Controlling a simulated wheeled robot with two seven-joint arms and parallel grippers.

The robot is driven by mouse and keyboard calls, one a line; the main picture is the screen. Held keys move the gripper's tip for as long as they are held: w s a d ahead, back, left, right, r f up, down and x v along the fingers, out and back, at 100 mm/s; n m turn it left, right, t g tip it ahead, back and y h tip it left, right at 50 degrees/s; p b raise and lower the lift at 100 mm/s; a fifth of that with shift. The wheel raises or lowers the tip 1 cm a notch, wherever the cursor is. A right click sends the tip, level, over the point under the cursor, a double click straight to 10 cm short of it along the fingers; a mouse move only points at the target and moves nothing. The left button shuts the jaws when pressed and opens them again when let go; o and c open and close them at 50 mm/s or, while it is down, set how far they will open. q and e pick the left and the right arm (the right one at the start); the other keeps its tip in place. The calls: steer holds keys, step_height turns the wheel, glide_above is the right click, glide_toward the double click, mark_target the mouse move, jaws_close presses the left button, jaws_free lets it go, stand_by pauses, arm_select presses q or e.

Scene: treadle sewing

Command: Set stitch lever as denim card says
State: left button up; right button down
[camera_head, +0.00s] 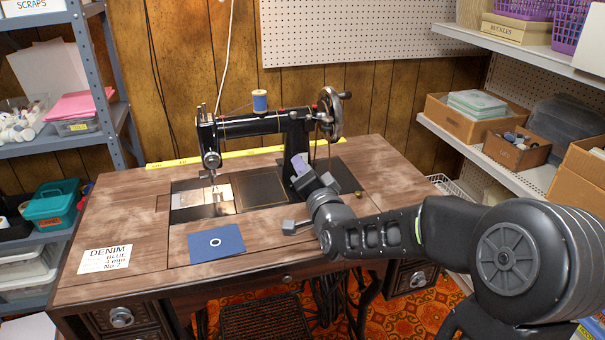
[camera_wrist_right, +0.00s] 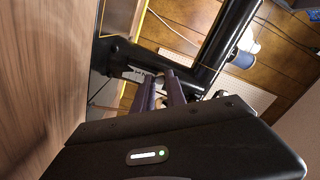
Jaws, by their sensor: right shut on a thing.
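The black sewing machine (camera_head: 250,126) stands on the wooden table. A white card (camera_head: 105,259) at the table's front left reads DENIM, with smaller lines that look like BLUE, 4 mm and a number. My right gripper (camera_head: 299,165) is at the base of the machine's pillar and covers the stitch lever there. In the right wrist view a pale marked plate (camera_wrist_right: 133,75) shows on the black pillar. The gripper's two fingers (camera_wrist_right: 161,84) reach to a small part beside this plate, seemingly the stitch lever, and are shut on it. The lever's exact setting is hidden. My left gripper is out of view.
A blue cloth piece (camera_head: 216,242) with a white ring lies at the front of the table. A blue thread spool (camera_head: 260,100) sits on the machine, with the handwheel (camera_head: 331,113) at its right. A yellow tape measure (camera_head: 215,156) lies behind. The table's right side is mostly clear.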

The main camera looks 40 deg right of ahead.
steer(key=shift+r, duration=0.3)
steer(key=c, duration=1.4)
jaws_free()
steer(key=shift+o, duration=0.2)
steer(key=shift+f, duration=0.1)
steer(key=v, duration=0.5)
steer(key=shift+s+a+f, duration=0.1)
steer(key=shift+s, duration=0.2)
steer(key=shift+s+a+f+b, duration=0.1)
steer(key=shift+s+b, duration=0.3)
steer(key=shift+b, duration=0.35)
steer(key=shift+s+a+b, duration=0.2)
steer(key=shift+s+b, duration=0.2)
steer(key=shift+s, duration=0.2)
